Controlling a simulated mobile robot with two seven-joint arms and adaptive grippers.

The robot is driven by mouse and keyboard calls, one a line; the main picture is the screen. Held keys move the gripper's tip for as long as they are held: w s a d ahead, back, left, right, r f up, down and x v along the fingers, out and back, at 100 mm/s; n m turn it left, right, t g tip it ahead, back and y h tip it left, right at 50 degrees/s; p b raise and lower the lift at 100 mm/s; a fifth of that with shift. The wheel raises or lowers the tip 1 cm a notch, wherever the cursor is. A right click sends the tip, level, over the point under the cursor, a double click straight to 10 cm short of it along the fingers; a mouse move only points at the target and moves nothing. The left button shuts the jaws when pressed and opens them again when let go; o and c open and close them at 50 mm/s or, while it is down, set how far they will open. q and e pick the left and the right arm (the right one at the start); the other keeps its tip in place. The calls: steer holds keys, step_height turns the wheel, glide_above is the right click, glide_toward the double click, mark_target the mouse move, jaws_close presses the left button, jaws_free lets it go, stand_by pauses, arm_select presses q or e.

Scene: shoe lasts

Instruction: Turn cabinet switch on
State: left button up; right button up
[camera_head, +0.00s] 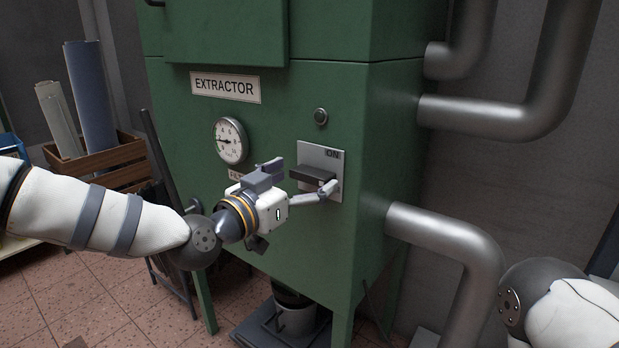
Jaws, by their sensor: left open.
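The green extractor cabinet (270,110) stands in front of me. On its front is the switch: a pale metal plate (331,158) marked ON at its top right, with a dark lever (313,174) sticking out towards me. My left gripper (300,181) is open in front of the plate, with its fingers around the near end of the lever. I cannot tell whether they touch it. Part of the plate's lower left is hidden by the gripper. My right arm shows only in part at the lower right, and its gripper is not in view.
A round gauge (230,141), an EXTRACTOR label (225,87) and a small round button (321,117) are on the cabinet front. Thick grey pipes (450,235) run along its right side. A wooden crate with rolls (110,160) stands at the left.

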arm_select(q)
steer(key=shift+x, duration=1.2)
steer(key=c, duration=1.2)
steer(key=shift+o, duration=0.2)
arm_select(e)
steer(key=shift+s+f, duration=0.2)
arm_select(q)
steer(key=n, duration=0.2)
steer(key=n+b, duration=0.1)
steer(key=n, duration=0.2)
steer(key=shift+a+f, duration=0.1)
steer(key=shift+f, duration=0.1)
steer(key=n+b, duration=0.1)
steer(key=n, duration=0.3)
steer(key=shift+w+f, duration=0.1)
steer(key=n+b, duration=0.1)
steer(key=n, duration=0.4)
steer(key=shift+a+f, duration=0.1)
steer(key=shift+n+b, duration=0.7)
steer(key=shift+n, duration=1.2)
arm_select(e)
steer(key=s+f+g, duration=0.1)
steer(key=s+f, duration=0.3)
steer(key=shift+f+g, duration=0.3)
steer(key=shift+f, duration=0.05)
steer(key=shift+s, duration=0.15)
